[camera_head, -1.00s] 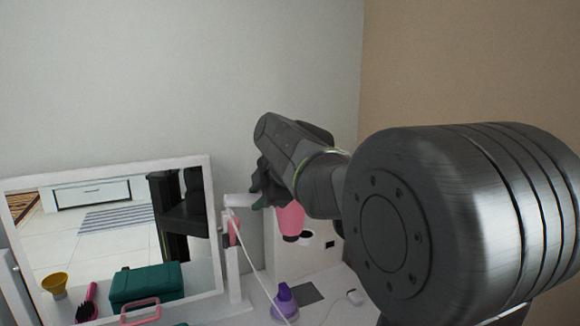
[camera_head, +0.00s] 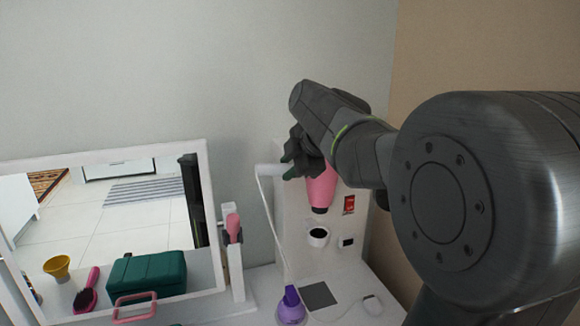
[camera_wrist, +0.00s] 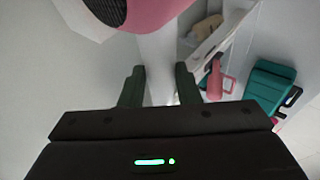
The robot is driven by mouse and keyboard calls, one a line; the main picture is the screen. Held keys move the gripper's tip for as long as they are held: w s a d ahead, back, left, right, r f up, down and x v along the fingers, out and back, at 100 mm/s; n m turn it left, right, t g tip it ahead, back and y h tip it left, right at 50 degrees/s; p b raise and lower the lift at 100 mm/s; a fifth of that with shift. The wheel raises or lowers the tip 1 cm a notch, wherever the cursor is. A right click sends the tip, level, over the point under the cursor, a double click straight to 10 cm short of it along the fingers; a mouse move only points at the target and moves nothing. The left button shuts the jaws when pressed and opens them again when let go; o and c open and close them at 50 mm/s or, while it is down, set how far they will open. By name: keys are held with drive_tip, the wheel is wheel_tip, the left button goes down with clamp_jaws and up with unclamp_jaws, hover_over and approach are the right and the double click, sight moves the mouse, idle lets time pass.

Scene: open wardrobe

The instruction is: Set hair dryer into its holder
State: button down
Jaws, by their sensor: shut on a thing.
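The hair dryer has a pink body (camera_head: 322,190) and a white handle (camera_head: 268,170) pointing left, with a white cord hanging from it. My gripper (camera_head: 290,168) is shut on the handle and partly hides the dryer. The body is tilted nearly upright, its narrow end down. The holder, a white ring with a dark opening (camera_head: 318,236), is on a white panel just below the dryer; a small gap shows between them. In the wrist view, the white handle (camera_wrist: 158,65) lies between my two fingers (camera_wrist: 159,88), and the pink body (camera_wrist: 155,12) is at the top edge.
A green case (camera_head: 150,275), a pink brush (camera_head: 86,298) and a purple bottle (camera_head: 291,306) are below. A red switch (camera_head: 349,204) is on the panel (camera_head: 295,225).

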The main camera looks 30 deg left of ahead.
drive_tip(key=shift+f+b, duration=2.65)
drive_tip(key=shift+f, duration=0.2)
drive_tip(key=shift+b, duration=0.6)
drive_tip(key=shift+f+b, duration=1.75)
drive_tip(key=shift+f, duration=0.1)
drive_tip(key=c, duration=1)
unclamp_jaws()
drive_tip(key=v, duration=1.4)
drive_tip(key=shift+f, duration=0.15)
